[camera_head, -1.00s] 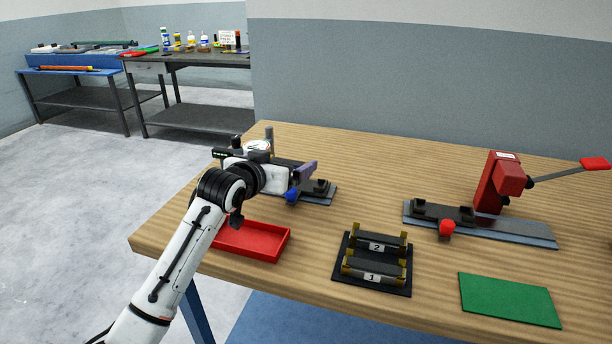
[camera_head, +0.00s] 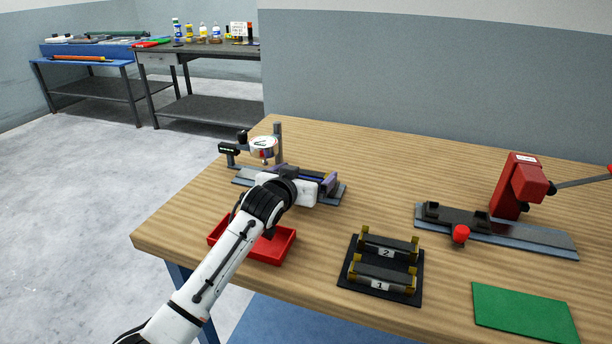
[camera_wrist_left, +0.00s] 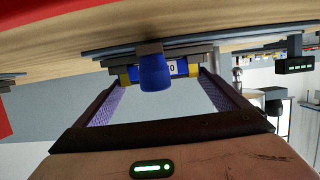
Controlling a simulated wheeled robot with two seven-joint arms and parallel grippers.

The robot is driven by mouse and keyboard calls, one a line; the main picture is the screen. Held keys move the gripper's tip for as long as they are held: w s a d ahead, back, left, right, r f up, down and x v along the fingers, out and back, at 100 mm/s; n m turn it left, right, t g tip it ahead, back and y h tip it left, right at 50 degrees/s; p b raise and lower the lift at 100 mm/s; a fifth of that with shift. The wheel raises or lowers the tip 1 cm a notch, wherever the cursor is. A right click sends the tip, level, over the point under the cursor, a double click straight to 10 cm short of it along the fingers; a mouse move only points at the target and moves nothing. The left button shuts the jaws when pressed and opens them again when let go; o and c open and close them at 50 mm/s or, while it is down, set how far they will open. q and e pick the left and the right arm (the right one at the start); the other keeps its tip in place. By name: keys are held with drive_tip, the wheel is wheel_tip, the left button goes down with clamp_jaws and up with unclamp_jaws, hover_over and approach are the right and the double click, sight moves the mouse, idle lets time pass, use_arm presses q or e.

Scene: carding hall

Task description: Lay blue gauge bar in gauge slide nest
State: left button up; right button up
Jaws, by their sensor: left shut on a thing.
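My left gripper (camera_head: 308,176) is over the gauge slide (camera_head: 335,196) at the table's back left. It is shut on the blue gauge bar (camera_wrist_left: 186,68), which the left wrist view shows between the fingertips, with part of a white label. Yellow pieces sit at the bar's ends. The slide's blue knob (camera_wrist_left: 155,73) stands in front of the bar and hides part of it. My gripper hides the nest in the head view. I cannot tell whether the bar rests in the nest. The dial gauge (camera_head: 263,147) stands just behind and left.
A red tray (camera_head: 284,250) lies below my left arm. A black rack (camera_head: 350,282) with slots marked 1 and 2 stands right of it. A red lever press (camera_head: 520,185) and its slide stand at the right, with a green mat (camera_head: 525,312) in front.

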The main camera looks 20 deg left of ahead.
use_arm(q)
drive_tip(key=o, duration=0.9)
drive_tip(key=shift+f, duration=0.15)
drive_tip(key=shift+s, duration=0.15)
drive_tip(key=v, duration=1.1)
drive_tip(key=shift+s+p, duration=0.35)
drive_tip(key=shift+p, duration=0.05)
